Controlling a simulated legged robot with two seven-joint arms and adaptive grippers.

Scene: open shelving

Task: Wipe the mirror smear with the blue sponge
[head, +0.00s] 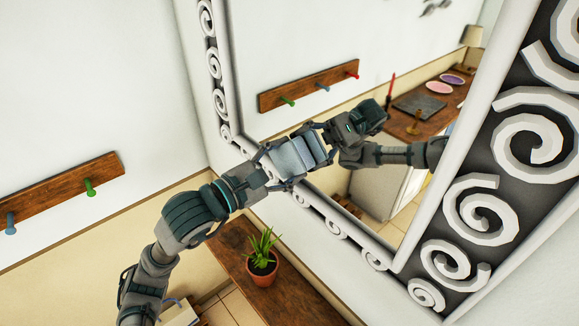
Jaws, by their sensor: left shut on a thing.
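My left gripper (283,165) reaches in from the lower left and is shut on the pale blue sponge (288,158). The sponge is at the lower left part of the mirror (300,45), close to the glass; its reflection adjoins it, and I cannot tell whether it touches. Small grey marks, which look like the smear (436,7), show near the top of the mirror, well above and right of the sponge. My right gripper is not in view.
A white and dark scrollwork frame (487,215) surrounds the mirror. Below it, a wooden shelf (275,290) holds a potted plant (262,260) under my left arm. A peg rail (60,193) is on the left wall. The mirror reflects my arm, a rail and a table.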

